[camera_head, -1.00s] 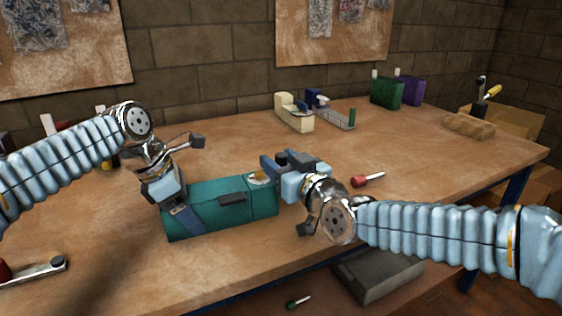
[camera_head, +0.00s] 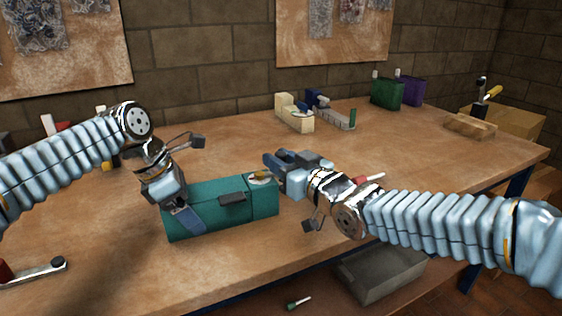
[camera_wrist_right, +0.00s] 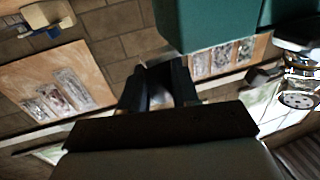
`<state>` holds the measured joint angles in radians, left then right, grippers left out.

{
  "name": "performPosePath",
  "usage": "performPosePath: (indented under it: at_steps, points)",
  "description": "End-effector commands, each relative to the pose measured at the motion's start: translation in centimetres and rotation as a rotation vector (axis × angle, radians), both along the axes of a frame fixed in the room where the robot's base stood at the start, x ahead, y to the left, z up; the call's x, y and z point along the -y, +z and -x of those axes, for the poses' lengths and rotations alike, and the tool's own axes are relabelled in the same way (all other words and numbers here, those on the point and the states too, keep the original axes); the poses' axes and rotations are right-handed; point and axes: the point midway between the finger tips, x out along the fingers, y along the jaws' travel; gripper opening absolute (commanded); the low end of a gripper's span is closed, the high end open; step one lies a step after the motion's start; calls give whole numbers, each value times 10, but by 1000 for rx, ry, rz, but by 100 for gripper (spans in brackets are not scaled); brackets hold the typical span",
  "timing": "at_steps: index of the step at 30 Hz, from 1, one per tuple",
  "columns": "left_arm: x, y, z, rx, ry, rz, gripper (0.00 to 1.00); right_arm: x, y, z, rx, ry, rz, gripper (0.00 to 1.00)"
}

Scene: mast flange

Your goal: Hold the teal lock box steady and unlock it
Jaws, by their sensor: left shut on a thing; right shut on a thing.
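The teal lock box (camera_head: 222,211) sits on the workbench, with a dark latch block on its front edge and a pale, yellowish round lock fitting (camera_head: 260,178) on top at its right end. My left gripper (camera_head: 177,200) is shut on the left end of the box, one finger down its front face. My right gripper (camera_head: 272,166) is at the right end, close to the lock fitting. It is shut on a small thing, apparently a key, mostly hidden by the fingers. The right wrist view shows the teal box (camera_wrist_right: 205,22) close to these fingers (camera_wrist_right: 160,95).
A red-handled tool (camera_head: 364,180) lies partly behind my right gripper. Cream (camera_head: 294,113), green (camera_head: 386,93) and purple (camera_head: 410,90) items stand farther back. A grey bin (camera_head: 380,280) is below the bench front. A metal bar (camera_head: 40,270) lies at front left.

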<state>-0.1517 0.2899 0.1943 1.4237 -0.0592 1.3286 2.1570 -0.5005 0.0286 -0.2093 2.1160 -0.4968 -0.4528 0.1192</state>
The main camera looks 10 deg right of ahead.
Motion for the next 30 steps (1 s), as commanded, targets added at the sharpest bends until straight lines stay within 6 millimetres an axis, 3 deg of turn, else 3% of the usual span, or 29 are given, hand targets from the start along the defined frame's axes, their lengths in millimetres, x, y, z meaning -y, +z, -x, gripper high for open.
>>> performPosePath:
  at_steps: [10,21,22,26,30]
  points:
    - [1,-1,1,-4,-7,-4,32,0,1,-6,2,124,2,0]
    - [0,-1,1,-3,-6,-4,32,-1,0,-6,-4,138,2,0]
    - [0,-1,1,-3,-6,-4,32,0,0,-6,-4,138,2,31]
    - [0,-1,1,-3,-4,-3,32,-1,0,-6,-5,137,3,51]
    - [0,-1,1,-3,-4,-2,32,-1,-1,-6,-6,138,3,51]
